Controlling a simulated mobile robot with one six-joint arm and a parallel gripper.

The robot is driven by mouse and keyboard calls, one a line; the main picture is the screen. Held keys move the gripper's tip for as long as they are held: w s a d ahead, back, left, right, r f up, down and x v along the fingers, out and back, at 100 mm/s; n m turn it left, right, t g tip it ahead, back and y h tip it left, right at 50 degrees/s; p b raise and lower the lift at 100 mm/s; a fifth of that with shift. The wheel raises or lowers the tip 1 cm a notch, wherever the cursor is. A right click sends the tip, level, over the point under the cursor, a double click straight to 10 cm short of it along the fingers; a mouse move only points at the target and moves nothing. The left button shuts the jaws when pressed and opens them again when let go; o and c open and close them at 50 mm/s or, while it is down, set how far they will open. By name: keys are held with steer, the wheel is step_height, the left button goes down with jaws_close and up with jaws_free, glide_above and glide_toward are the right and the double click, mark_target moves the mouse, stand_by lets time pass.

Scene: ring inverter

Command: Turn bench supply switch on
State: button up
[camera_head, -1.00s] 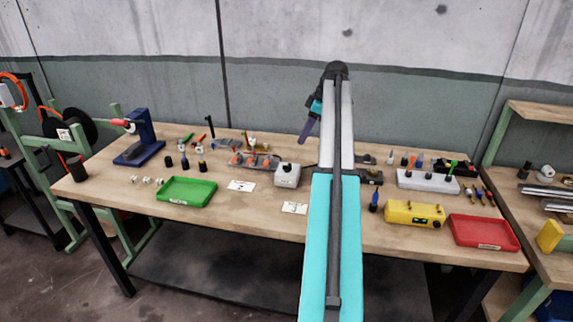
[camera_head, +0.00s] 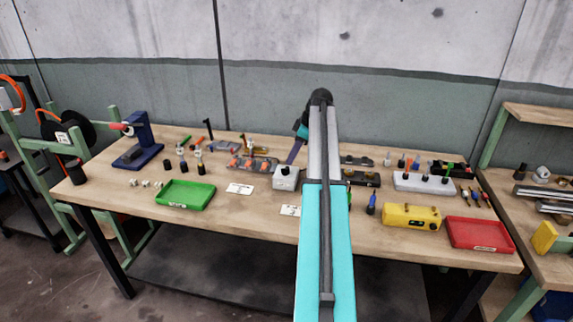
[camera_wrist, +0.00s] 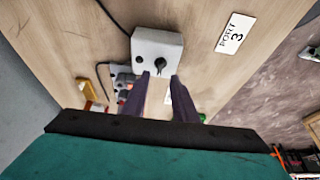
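A small white box with a dark knob on it, which looks like the bench supply (camera_head: 286,181), stands on the workbench near its middle. In the wrist view the supply (camera_wrist: 150,42) is at top centre, and its black rotary switch (camera_wrist: 160,65) faces my fingers. My gripper (camera_head: 293,153) is above and just behind the box in the head view. In the wrist view my gripper (camera_wrist: 160,76) is open and empty, with its two purple fingers apart. The fingertips point toward the switch, which shows between and beyond them. I cannot tell which position the switch is in.
A cable (camera_wrist: 112,17) runs to the box. An orange-and-grey fixture (camera_head: 250,163) stands left of the box.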

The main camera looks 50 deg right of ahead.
mark_target(285, 169)
steer(key=shift+p+x, duration=0.55)
steer(key=shift+x, duration=2.15)
jaws_close()
